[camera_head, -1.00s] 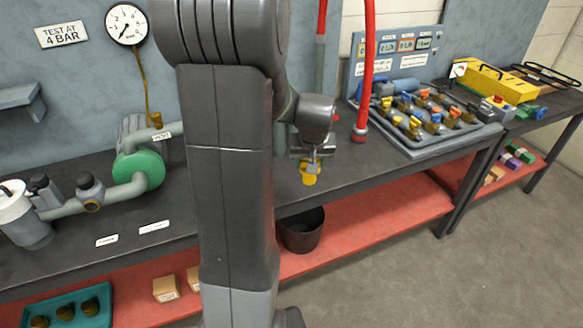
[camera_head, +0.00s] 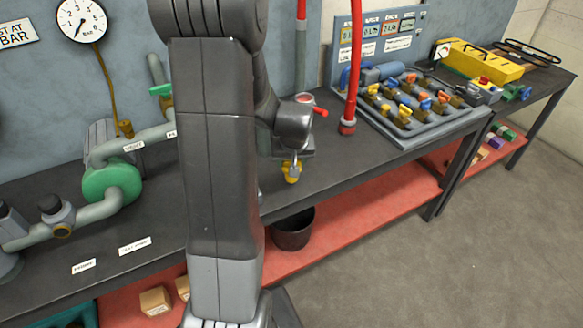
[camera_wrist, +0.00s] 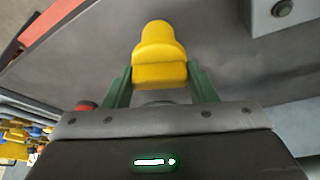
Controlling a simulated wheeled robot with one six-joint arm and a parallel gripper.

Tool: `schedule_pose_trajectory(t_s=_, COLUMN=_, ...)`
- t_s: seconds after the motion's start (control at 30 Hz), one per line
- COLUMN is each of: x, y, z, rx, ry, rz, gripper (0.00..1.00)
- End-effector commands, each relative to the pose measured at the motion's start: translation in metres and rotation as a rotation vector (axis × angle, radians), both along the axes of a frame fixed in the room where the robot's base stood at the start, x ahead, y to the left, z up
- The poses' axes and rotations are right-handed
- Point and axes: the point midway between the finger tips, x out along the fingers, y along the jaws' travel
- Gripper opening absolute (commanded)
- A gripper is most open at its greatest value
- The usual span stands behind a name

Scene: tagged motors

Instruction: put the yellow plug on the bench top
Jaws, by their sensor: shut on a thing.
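The yellow plug (camera_wrist: 158,58) is between the two green fingers of my gripper (camera_wrist: 160,82) in the wrist view, and the fingers are shut on it. In the head view the yellow plug (camera_head: 291,172) hangs below my gripper (camera_head: 292,160), over the dark bench top (camera_head: 350,172). I cannot tell whether the plug touches the bench surface. My arm hides part of the bench to the left of the gripper.
A red hose (camera_head: 354,70) comes down to the bench right of my gripper. A valve manifold tray (camera_head: 425,135) with several coloured handles stands farther right. A green-flanged pipe (camera_head: 112,183) lies at left. A dark bucket (camera_head: 293,232) stands below on the red shelf (camera_head: 375,208).

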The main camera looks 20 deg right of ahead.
Motion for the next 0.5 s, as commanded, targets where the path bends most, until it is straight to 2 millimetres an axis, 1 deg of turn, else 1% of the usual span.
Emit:
schedule_pose_trajectory(t_s=0.1, x=-0.001, y=0.000, z=-0.017, rx=0.004, ry=0.004, rz=-0.002, gripper=0.28)
schedule_pose_trajectory(t_s=0.2, x=-0.001, y=0.000, z=-0.028, rx=0.002, ry=0.002, rz=-0.001, gripper=0.28)
schedule_pose_trajectory(t_s=0.5, x=0.000, y=0.000, z=-0.031, rx=0.000, ry=0.000, rz=-0.001, gripper=0.28)
